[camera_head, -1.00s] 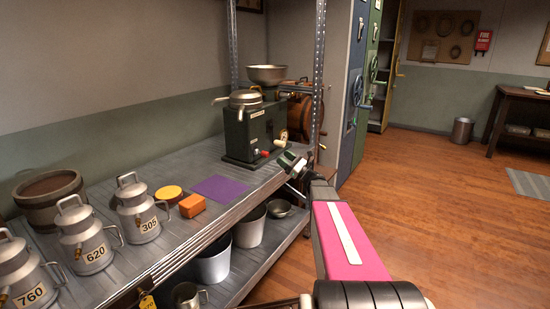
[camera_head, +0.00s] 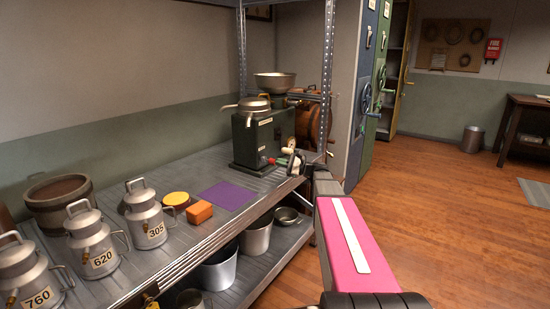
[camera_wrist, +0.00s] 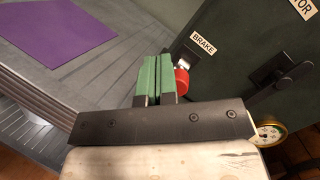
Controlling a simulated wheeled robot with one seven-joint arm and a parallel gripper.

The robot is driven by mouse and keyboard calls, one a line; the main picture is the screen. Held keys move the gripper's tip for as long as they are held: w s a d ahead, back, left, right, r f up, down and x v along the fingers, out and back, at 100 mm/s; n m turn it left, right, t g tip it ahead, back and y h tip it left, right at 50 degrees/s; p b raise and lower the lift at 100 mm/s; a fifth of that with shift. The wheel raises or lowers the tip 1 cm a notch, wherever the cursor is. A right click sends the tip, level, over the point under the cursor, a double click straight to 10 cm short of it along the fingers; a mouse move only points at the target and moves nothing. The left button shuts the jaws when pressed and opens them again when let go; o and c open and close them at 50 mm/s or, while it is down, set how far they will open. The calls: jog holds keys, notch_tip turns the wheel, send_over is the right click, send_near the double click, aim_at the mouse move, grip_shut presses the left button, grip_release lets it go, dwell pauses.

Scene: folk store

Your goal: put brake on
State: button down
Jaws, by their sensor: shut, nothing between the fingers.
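A dark green machine (camera_head: 246,144) with a metal bowl on top stands at the far end of the shelf's upper deck. In the wrist view, its front panel carries a white BRAKE label (camera_wrist: 204,43) and a red knob (camera_wrist: 182,82) just below it. My gripper (camera_wrist: 155,62) has green finger pads pressed together with nothing held. The fingers are just left of the red knob, partly covering it; I cannot tell whether they touch. In the head view, my gripper (camera_head: 291,164) is at the machine's front, and the knob's brake state cannot be read.
A black-handled lever (camera_wrist: 285,72) and a round gauge (camera_wrist: 268,133) are to the right of the knob. A purple mat (camera_head: 229,195), an orange block (camera_head: 199,212) and several metal cans share the deck. A shelf post (camera_head: 328,80) rises beside the machine.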

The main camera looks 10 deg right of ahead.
jog(key=a+r+n+g+h, duration=0.2)
jog(key=a+n+g+h, duration=0.25)
jog(key=n, duration=0.45)
jog(key=n+h, duration=1.2)
jog(key=n, duration=0.2)
send_near(271, 160)
jog(key=x, duration=0.5)
jog(key=shift+a+f, duration=0.2)
jog(key=shift+a, duration=0.15)
jog(key=shift+w+d+f, duration=0.2)
jog(key=shift+w+f, duration=0.05)
jog(key=shift+f, duration=0.4)
